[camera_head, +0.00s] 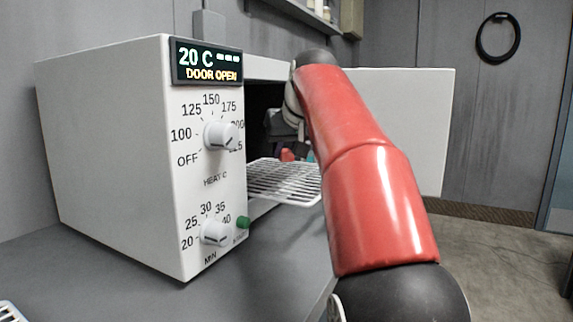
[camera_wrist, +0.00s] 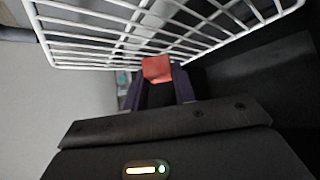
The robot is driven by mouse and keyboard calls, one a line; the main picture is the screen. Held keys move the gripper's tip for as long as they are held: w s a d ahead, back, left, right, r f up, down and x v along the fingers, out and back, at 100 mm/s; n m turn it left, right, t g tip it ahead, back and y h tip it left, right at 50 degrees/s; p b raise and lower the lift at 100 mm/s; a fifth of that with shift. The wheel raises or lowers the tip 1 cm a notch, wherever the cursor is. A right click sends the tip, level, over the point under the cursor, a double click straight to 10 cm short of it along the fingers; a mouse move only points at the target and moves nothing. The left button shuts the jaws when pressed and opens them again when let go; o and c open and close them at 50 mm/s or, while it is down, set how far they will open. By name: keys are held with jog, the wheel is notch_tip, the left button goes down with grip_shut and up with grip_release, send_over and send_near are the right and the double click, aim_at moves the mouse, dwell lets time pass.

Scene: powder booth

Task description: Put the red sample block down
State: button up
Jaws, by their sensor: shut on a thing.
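The red sample block (camera_wrist: 157,69) is between the dark fingers of my gripper (camera_wrist: 158,88) in the wrist view. My gripper is shut on it. A small red patch of the block (camera_head: 287,155) shows in the head view at the oven mouth, above the wire rack (camera_head: 283,182); my red arm hides much of that area. The white wire rack (camera_wrist: 150,40) spans the top of the wrist view, close to the block. I cannot tell whether block and rack touch.
The white oven (camera_head: 110,150) stands on a grey bench (camera_head: 265,270); its display (camera_head: 207,62) reads 20 C, DOOR OPEN. The open door (camera_head: 425,120) stands right of my arm. A teal thing (camera_head: 309,156) shows beside the block, partly hidden.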

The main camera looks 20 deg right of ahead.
aim_at(288, 157)
notch_tip(288, 157, down, 3)
jog(key=shift+r+b, duration=0.1)
jog(key=shift+b, duration=0.4)
jog(key=shift+w+f, duration=0.15)
jog(key=shift+f, duration=0.05)
jog(key=shift+f, duration=0.15)
jog(key=o, duration=1)
jog(key=shift+r, duration=0.25)
jog(key=p+v, duration=0.1)
jog(key=v, duration=1)
jog(key=shift+s+r+p, duration=0.3)
jog(key=shift+p, duration=0.1)
